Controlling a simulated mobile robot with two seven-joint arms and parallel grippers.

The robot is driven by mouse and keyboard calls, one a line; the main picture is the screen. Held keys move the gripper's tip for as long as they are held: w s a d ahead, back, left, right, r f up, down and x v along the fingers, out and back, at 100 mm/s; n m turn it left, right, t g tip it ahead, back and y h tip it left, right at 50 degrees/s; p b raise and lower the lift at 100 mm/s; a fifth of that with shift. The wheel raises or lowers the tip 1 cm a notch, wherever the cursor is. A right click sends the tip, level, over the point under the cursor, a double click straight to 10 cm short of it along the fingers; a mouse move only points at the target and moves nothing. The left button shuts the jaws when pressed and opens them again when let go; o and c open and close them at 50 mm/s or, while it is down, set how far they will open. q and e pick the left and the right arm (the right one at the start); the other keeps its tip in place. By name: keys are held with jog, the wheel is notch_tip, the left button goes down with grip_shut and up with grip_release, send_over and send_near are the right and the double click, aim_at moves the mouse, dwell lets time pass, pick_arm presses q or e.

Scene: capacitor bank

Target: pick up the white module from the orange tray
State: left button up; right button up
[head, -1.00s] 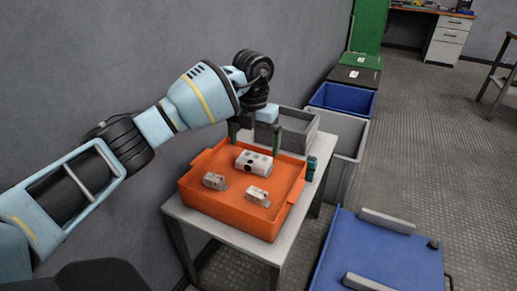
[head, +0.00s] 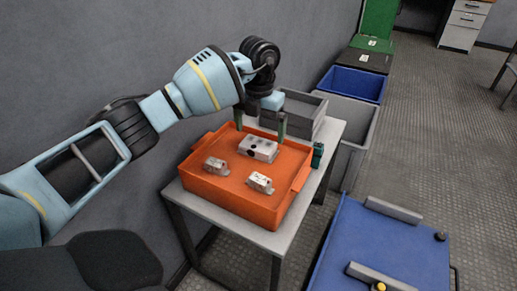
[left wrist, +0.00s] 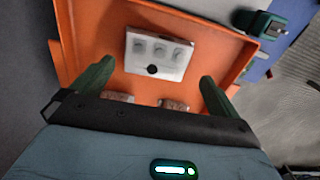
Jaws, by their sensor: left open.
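The white module (head: 258,148) lies in the back part of the orange tray (head: 242,213), which stands on a small grey table. In the left wrist view the white module (left wrist: 157,55) shows several round shapes and a black dot, with the tray (left wrist: 75,45) around it. My left gripper (head: 261,130) is above the tray's back part, over the module, with green fingers apart and nothing between them. In the left wrist view the open fingers (left wrist: 152,78) stand to either side below the module. My right gripper is not in view.
Two small grey-white parts (head: 216,167) (head: 260,183) lie in the front of the tray. A grey bin (head: 302,112) stands behind it. A dark green device (head: 318,155) stands at the table's right edge. A blue platform (head: 385,250) is at the lower right.

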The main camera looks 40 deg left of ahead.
aim_at(258, 144)
pick_arm(q)
jog(key=f+b, duration=0.2)
jog(key=f, duration=0.3)
jog(key=shift+a, duration=0.2)
jog(key=shift+r, duration=0.1)
jog(key=c, duration=1.1)
jog(key=shift+r, duration=0.1)
